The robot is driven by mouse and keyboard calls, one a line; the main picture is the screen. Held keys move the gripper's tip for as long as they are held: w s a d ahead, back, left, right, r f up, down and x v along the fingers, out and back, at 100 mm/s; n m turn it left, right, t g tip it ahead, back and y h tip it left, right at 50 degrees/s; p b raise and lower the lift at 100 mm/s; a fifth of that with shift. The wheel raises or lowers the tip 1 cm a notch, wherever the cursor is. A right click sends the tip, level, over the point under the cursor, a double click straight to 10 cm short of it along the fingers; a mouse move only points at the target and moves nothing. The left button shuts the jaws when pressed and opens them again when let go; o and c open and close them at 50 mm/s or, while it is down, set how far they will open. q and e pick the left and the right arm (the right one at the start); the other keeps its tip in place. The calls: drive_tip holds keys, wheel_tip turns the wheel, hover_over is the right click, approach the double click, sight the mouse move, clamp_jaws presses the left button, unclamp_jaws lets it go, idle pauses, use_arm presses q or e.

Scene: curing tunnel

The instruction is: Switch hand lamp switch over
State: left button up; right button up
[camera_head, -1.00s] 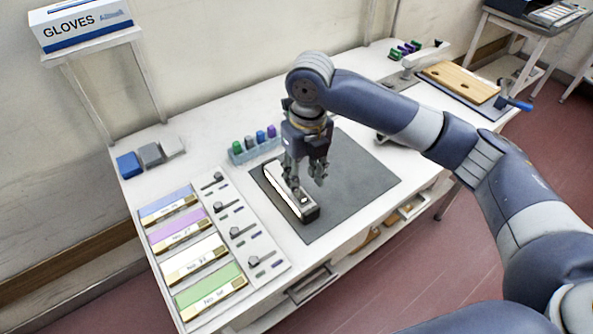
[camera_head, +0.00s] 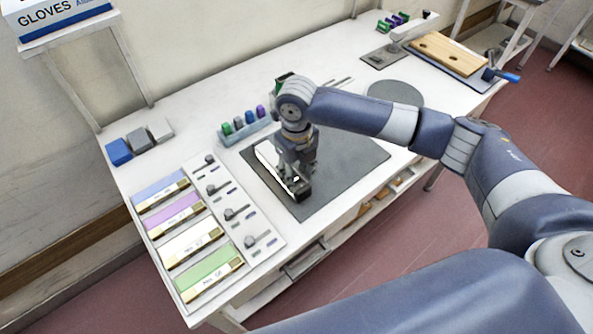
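The hand lamp (camera_head: 266,155) is a long white bar with a dark end, lying on the dark grey mat (camera_head: 353,157). Its switch is hidden behind my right gripper. My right gripper (camera_head: 293,187) points down over the lamp's near, dark end and is at or very close to its surface. Its fingers are dark and partly covered by the wrist, so I cannot tell whether they are open or shut. My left gripper is not in view.
A rack of coloured bottles (camera_head: 243,124) stands behind the mat. A board of coloured cards (camera_head: 183,232) and a panel of small levers (camera_head: 232,205) lie to the left. Blue and grey blocks (camera_head: 139,143) sit at the back left. The mat's right part is clear.

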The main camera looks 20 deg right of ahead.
drive_tip(key=shift+w, duration=0.1)
clamp_jaws()
drive_tip(key=shift+w+a+r+g+p, duration=0.1)
drive_tip(key=shift+r+g+p, duration=0.1)
drive_tip(key=shift+g+p, duration=0.3)
drive_tip(key=shift+w, duration=0.1)
drive_tip(key=shift+w+a+f+g+h, duration=0.1)
drive_tip(key=shift+w+g+h, duration=0.1)
drive_tip(key=shift+g+h, duration=0.35)
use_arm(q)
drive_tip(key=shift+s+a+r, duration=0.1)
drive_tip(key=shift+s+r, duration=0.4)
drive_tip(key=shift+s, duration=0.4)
use_arm(e)
drive_tip(key=shift+g, duration=0.35)
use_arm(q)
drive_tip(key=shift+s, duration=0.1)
